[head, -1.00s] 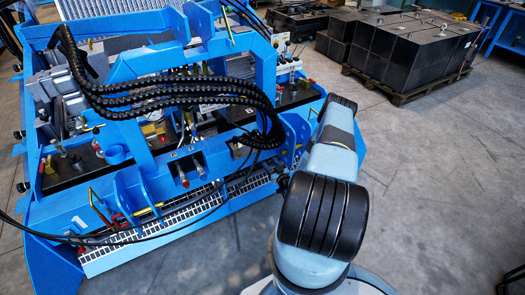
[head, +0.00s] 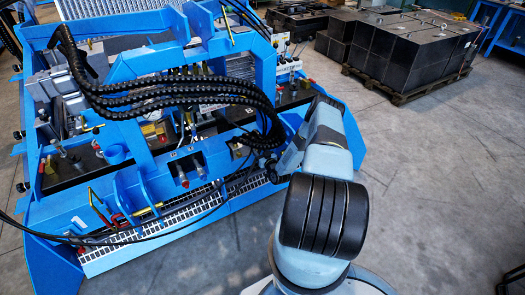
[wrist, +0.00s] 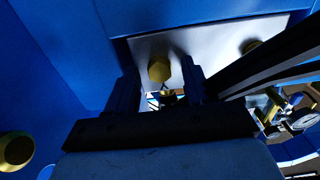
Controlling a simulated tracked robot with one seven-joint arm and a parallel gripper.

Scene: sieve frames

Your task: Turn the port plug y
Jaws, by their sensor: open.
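A brass hex-headed plug (wrist: 159,69) stands on a pale metal plate (wrist: 205,48) in the wrist view. No letter shows beside it, so I cannot tell if it is port plug y. My gripper (wrist: 160,74) is open, with one dark finger on each side of this plug in the picture. I cannot tell how deep the fingers reach or if they touch it. In the head view, my gripper is hidden among hoses at the blue machine.
The blue machine (head: 128,71) fills the left of the head view. Black ribbed hoses (head: 165,92) run across it. Another brass fitting (wrist: 15,150) is at the wrist view's lower left.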

